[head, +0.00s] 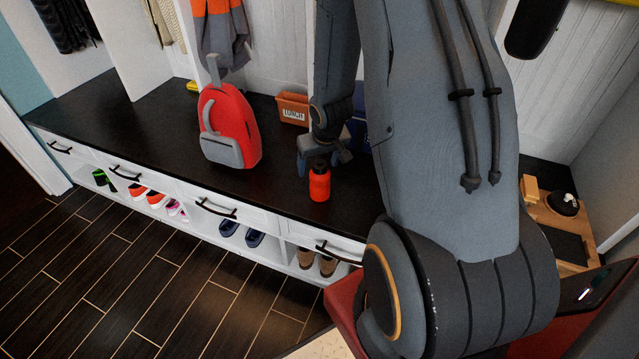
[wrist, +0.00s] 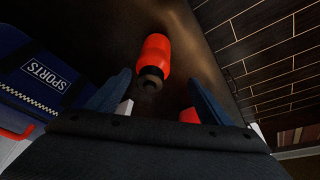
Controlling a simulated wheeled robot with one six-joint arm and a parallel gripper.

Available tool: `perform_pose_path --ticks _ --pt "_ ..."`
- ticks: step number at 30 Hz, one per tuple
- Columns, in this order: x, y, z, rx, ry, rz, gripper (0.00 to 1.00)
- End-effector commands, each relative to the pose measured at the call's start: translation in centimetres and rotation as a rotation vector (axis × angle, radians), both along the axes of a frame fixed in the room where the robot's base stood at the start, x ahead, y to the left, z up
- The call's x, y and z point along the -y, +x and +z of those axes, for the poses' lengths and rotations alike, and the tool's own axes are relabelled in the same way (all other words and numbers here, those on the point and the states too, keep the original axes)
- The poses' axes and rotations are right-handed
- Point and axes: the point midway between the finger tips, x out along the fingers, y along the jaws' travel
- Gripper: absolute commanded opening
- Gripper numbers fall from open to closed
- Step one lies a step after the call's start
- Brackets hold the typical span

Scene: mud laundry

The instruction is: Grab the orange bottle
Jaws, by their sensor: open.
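The orange bottle (head: 320,184) stands upright on the dark bench top, near its front edge. It is red-orange with a dark cap. In the wrist view the bottle (wrist: 156,58) is ahead of my gripper (wrist: 160,92), with its cap end toward the gap between the two blue fingers. My gripper (head: 322,160) is open, just above and behind the bottle in the head view. The fingers look apart from the bottle, with nothing between them. The bottle's top is partly hidden by my gripper in the head view.
A red and grey backpack (head: 228,128) stands on the bench (head: 150,120) to the left. An orange lunch bin (head: 293,108) is behind. A blue sports bag (wrist: 38,80) lies left in the wrist view. Shoes fill cubbies below. The bench between backpack and bottle is clear.

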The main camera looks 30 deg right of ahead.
Motion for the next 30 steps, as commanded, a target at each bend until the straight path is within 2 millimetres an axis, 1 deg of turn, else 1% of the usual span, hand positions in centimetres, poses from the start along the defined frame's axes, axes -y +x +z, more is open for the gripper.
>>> perform_pose_path --ticks 1,3,7,19,27,30 --pt "0.6 0.3 -1.2 0.011 0.006 -0.004 0.73" --pt "1.1 0.7 -2.3 0.027 0.012 -0.006 0.73" --pt "1.6 1.2 -3.4 0.046 0.018 -0.008 0.73" --pt "1.9 2.5 -6.6 0.05 0.02 -0.006 0.73" --pt "2.1 3.7 -9.7 0.05 0.02 -0.006 0.73" --pt "2.1 4.0 -10.5 0.05 0.019 -0.006 0.73"
